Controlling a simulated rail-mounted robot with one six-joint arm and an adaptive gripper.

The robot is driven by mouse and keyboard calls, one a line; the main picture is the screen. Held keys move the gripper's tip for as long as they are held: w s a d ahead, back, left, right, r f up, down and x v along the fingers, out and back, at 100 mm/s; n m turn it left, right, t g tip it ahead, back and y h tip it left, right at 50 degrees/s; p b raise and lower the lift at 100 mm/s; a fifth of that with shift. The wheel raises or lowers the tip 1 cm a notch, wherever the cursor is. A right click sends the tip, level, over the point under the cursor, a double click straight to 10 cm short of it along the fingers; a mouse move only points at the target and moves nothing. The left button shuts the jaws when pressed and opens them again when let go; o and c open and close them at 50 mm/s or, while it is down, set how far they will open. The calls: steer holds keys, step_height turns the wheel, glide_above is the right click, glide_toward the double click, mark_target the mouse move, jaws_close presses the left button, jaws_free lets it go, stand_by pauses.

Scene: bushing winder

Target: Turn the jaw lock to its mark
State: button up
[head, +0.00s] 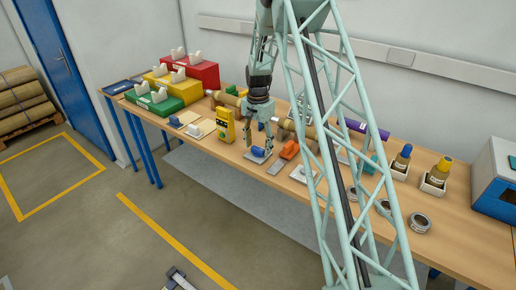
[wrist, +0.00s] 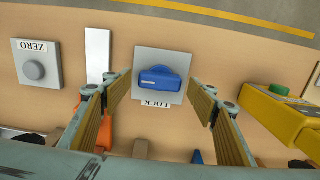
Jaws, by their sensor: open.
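The jaw lock is a blue knob (wrist: 158,78) with a raised bar, on a square grey plate (wrist: 146,56) labelled LOCK. Its bar lies nearly crosswise in the wrist view; I cannot make out a mark. The lock also shows in the head view as a small blue piece (head: 258,152) near the bench's front edge. My gripper (wrist: 159,82) is open, with one finger on each side of the lock and a visible gap to the knob. In the head view my gripper (head: 260,143) points down over the lock.
A ZERO plate with a round grey button (wrist: 35,70) and a pale strip (wrist: 97,52) lie left of the lock in the wrist view. A yellow device (wrist: 280,115) is at right. An orange piece (head: 289,150) sits close by. The bench's front edge is near.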

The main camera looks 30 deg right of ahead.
steer(key=shift+f, duration=0.4)
steer(key=c, duration=0.8)
steer(key=shift+c, duration=0.2)
